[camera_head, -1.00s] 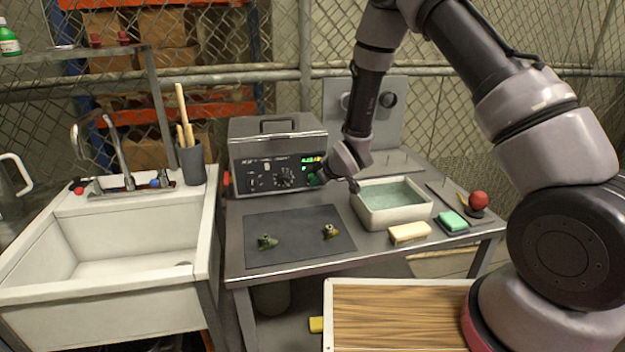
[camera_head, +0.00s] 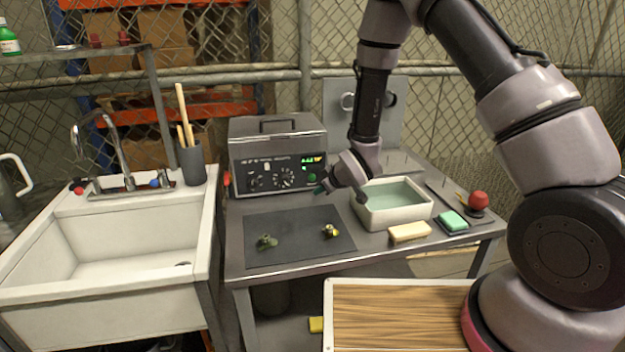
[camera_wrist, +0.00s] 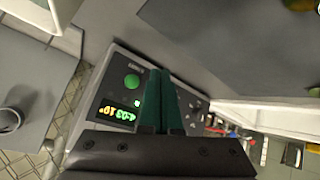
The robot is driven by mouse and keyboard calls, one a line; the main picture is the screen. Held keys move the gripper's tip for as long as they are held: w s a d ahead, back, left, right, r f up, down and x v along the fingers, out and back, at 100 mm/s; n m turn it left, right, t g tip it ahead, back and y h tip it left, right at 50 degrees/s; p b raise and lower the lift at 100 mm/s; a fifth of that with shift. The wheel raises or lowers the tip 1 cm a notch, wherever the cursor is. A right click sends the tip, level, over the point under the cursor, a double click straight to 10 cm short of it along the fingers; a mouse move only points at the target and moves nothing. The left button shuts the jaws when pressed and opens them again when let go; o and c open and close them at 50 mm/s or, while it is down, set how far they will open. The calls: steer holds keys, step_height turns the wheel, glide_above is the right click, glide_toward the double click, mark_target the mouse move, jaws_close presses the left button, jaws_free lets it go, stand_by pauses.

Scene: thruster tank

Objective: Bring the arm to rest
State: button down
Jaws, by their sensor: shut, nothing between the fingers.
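My gripper (camera_head: 322,189) is shut and empty in the head view, in front of the right side of the grey control box (camera_head: 277,155) and left of the water tank. In the wrist view its dark green fingers (camera_wrist: 164,95) lie together, with the box's front panel (camera_wrist: 122,95) behind them. That panel has a lit display and a green round button (camera_wrist: 132,81). My arm reaches down from the upper right of the head view. Whether the fingertips touch the box cannot be told.
The white tank (camera_head: 393,217) of water stands close right of my gripper. Two small greenish parts (camera_head: 266,242) (camera_head: 330,231) lie on the dark mat (camera_head: 290,252). A cream sponge (camera_head: 409,232), a green sponge (camera_head: 453,221) and a red ball (camera_head: 478,200) are at right. A sink (camera_head: 110,245) is at left.

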steer(key=shift+w+r, duration=0.1)
stand_by(0.4)
steer(key=w+d+r+m+h, duration=0.1)
steer(key=d+r+m, duration=0.2)
steer(key=d+r, duration=0.45)
steer(key=d+r+m+h, duration=0.15)
steer(key=d+r, duration=0.25)
steer(key=r, duration=0.7)
steer(key=s+d+r+m, duration=0.5)
steer(key=s+d+r, duration=0.3)
steer(key=r, duration=0.4)
steer(key=s+d+r+m, duration=0.2)
steer(key=s+d+r, duration=0.1)
steer(key=s, duration=0.6)
steer(key=s+d+r+m, duration=0.3)
steer(key=s+r, duration=0.2)
steer(key=s, duration=0.4)
steer(key=shift+d+r+g+h, duration=0.2)
steer(key=shift+d+g+h, duration=0.15)
steer(key=shift+d+g, duration=0.05)
